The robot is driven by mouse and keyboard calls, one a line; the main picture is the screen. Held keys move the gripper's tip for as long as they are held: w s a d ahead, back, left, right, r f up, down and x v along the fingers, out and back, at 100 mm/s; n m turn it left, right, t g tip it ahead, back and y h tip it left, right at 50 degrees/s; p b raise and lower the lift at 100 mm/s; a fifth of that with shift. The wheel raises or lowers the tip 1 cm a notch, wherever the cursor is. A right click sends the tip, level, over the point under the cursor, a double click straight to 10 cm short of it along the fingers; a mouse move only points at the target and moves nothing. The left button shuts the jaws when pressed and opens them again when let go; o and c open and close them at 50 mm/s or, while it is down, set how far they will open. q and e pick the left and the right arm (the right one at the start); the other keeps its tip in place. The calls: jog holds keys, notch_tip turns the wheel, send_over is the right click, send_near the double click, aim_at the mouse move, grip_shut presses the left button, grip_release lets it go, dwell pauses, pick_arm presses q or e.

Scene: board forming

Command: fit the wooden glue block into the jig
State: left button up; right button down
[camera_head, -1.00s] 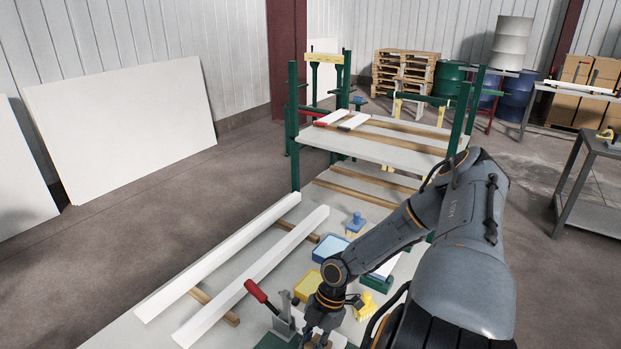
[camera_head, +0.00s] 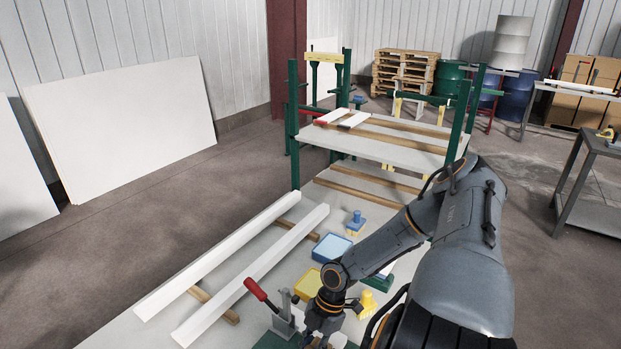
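My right arm comes in from the right, and its gripper (camera_head: 318,339) points down at the bottom edge of the picture. It is over or beside the green base of the jig (camera_head: 272,342). The jig carries a metal toggle clamp with a red handle (camera_head: 256,290), and the handle is tilted up to the left. The fingertips are dark, small and partly cut off, so I cannot tell whether they are open or shut. The wooden glue block cannot be clearly made out there. My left gripper is not in view.
Two long white boards (camera_head: 250,275) lie on wooden strips left of the jig. A yellow tray (camera_head: 308,283), a blue tray (camera_head: 332,247), a blue-knobbed piece (camera_head: 356,222) and a yellow piece (camera_head: 367,303) stand close to my arm. A green-posted rack (camera_head: 294,125) rises behind.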

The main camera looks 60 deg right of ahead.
jog(key=c, duration=1.1)
grip_release()
jog(key=shift+f, duration=0.1)
jog(key=v, duration=1.2)
jog(key=shift+s, duration=0.1)
